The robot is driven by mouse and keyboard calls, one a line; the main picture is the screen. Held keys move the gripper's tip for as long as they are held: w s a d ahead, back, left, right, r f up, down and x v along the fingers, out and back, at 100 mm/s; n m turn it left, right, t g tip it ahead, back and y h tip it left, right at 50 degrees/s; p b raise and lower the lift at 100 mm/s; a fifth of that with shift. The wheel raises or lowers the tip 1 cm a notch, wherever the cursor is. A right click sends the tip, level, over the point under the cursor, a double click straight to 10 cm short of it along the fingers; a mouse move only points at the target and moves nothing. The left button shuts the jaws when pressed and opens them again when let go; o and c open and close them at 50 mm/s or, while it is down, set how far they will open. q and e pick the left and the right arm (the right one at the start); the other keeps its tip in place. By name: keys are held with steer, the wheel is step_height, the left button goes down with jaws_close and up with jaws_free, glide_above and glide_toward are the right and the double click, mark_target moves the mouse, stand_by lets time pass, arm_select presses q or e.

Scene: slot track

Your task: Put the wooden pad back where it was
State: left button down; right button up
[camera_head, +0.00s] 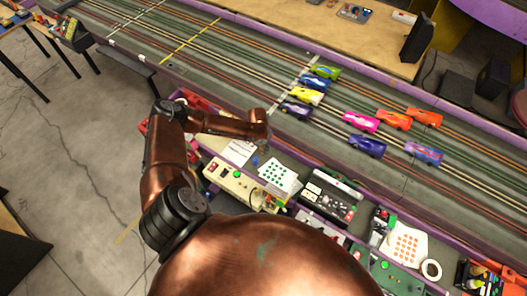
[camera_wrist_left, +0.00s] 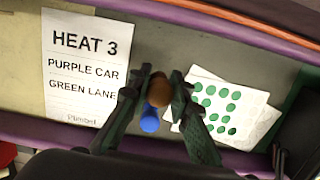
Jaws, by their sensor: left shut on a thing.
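My left gripper (camera_wrist_left: 161,76) is shut on a brown, rounded, wooden-looking piece, the wooden pad as far as I can tell (camera_wrist_left: 160,93). Only its rounded end shows between the fingers. A blue rounded part (camera_wrist_left: 150,119) shows just below it; I cannot tell if the two are joined. The gripper is over the narrow shelf between a sheet reading HEAT 3, PURPLE CAR, GREEN LANE (camera_wrist_left: 85,65) and a sheet with green dots (camera_wrist_left: 222,108). In the head view the left gripper (camera_head: 262,147) is small and its hold is unclear. My right gripper is not in view.
The slot track (camera_head: 220,75) with several toy cars (camera_head: 360,121) runs behind the shelf. A cream control box (camera_head: 232,182) and a black-and-white console (camera_head: 328,195) stand near the green-dot sheet (camera_head: 280,176). A sheet with orange dots (camera_head: 405,241) lies farther right.

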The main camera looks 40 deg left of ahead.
mark_target(261, 146)
arm_select(q)
steer(key=shift+w+f, duration=0.25)
steer(key=shift+w, duration=0.05)
steer(key=shift+f, duration=1.55)
steer(key=shift+f, duration=0.1)
steer(key=c, duration=1.8)
jaws_free()
steer(key=shift+o, duration=0.2)
steer(key=r, duration=0.4)
steer(key=s+r, duration=0.1)
steer(key=r, duration=0.3)
steer(key=r+p, duration=0.1)
steer(key=r, duration=0.3)
steer(key=shift+s+r, duration=0.1)
steer(key=shift+s, duration=0.15)
